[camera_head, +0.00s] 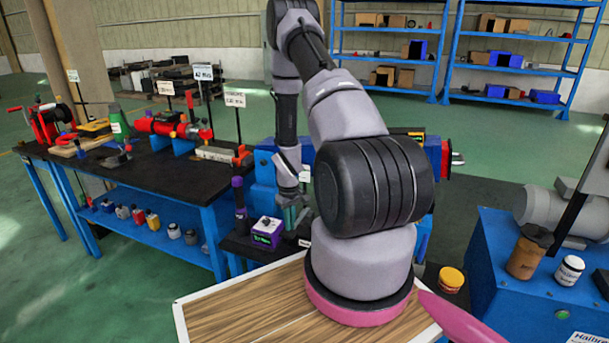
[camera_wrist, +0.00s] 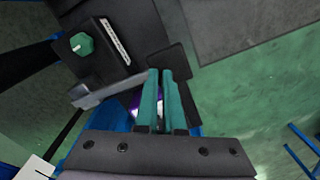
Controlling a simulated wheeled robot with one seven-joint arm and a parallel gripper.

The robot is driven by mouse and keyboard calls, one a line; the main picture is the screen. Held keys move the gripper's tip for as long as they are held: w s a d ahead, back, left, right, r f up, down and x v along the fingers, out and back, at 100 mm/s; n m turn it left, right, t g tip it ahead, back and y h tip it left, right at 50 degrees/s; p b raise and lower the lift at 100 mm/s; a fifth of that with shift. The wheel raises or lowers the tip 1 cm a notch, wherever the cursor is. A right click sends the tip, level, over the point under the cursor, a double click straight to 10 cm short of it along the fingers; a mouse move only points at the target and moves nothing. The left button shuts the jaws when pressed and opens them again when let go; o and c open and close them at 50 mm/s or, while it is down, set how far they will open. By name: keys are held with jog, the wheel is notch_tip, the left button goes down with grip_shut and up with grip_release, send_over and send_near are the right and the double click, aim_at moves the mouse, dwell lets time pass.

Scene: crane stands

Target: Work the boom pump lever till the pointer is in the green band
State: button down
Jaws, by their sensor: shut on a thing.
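My gripper (camera_head: 291,214) points down by a dark bench at centre, beside a purple box with a label (camera_head: 267,233). In the wrist view its teal fingers (camera_wrist: 161,98) are close together, shut on a slim part mostly hidden between them, which I take to be the pump lever. A purple patch shows behind the fingers. A light grey bar (camera_wrist: 98,90) lies left of them, by a black panel with a green knob (camera_wrist: 82,44) and a label strip (camera_wrist: 115,41). A purple-topped black post (camera_head: 238,190) stands left of my gripper, apart from it. I cannot make out a pointer or green band.
A blue-legged workbench (camera_head: 175,178) with red equipment and signs stands at left. A blue cabinet (camera_head: 500,258) with jars stands at right. A yellow-lidded jar (camera_head: 451,279) stands near my arm's base. Shelves (camera_head: 405,60) line the back wall. Green floor is open behind.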

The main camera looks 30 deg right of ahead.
jog(key=shift+f, duration=0.4)
jog(key=shift+w+r, duration=0.1)
jog(key=shift+r, duration=0.6)
notch_tip(320, 180, up, 8)
dwell(1.1)
jog(key=shift+f, duration=4.7)
notch_tip(320, 180, up, 10)
jog(key=shift+f, duration=0.2)
